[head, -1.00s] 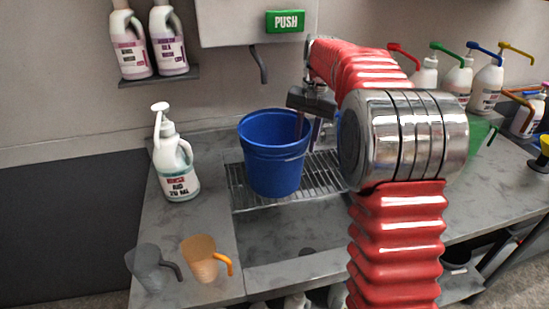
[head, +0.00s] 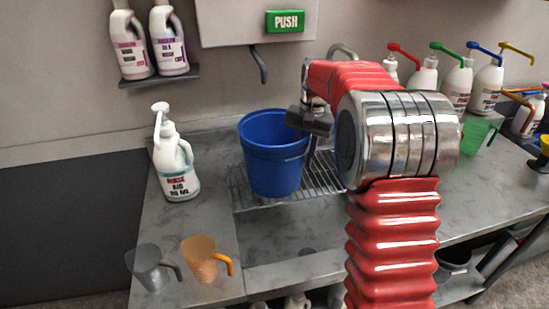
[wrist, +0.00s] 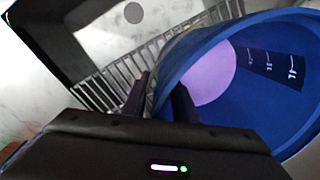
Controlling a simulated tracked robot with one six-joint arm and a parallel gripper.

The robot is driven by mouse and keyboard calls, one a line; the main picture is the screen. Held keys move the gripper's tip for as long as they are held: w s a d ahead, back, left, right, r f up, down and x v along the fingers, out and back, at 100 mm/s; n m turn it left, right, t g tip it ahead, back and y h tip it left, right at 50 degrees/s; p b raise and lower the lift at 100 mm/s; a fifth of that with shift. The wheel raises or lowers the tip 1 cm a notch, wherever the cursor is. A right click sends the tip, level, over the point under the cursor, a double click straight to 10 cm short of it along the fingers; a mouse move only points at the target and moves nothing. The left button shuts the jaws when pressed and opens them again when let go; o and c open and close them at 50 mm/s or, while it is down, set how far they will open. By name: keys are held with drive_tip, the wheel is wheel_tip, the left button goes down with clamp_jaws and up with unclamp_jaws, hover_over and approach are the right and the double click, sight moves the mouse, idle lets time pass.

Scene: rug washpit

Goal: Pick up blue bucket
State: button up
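The blue bucket (head: 272,165) stands upright on a metal grate (head: 238,190) in the sink counter. In the wrist view the bucket (wrist: 285,125) shows its open mouth, white scale marks on its inner wall and a purple patch inside. My gripper (head: 311,150) points down at the bucket's right rim. In the wrist view my gripper (wrist: 162,82) has its fingers apart, one outside the bucket and one inside, with the rim between them. Whether either finger touches the wall I cannot tell.
A white bottle (head: 174,165) stands left of the bucket. A grey jug (head: 150,268) and an orange jug (head: 202,262) are at the front left. Several pump bottles (head: 457,88) and a green jug (head: 475,132) stand at the right. A tap (head: 259,66) hangs behind the bucket.

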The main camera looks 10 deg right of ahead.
drive_tip(key=shift+c, duration=0.5)
clamp_jaws()
idle(1.1)
drive_tip(key=shift+w+r, duration=0.1)
drive_tip(key=shift+r, duration=0.05)
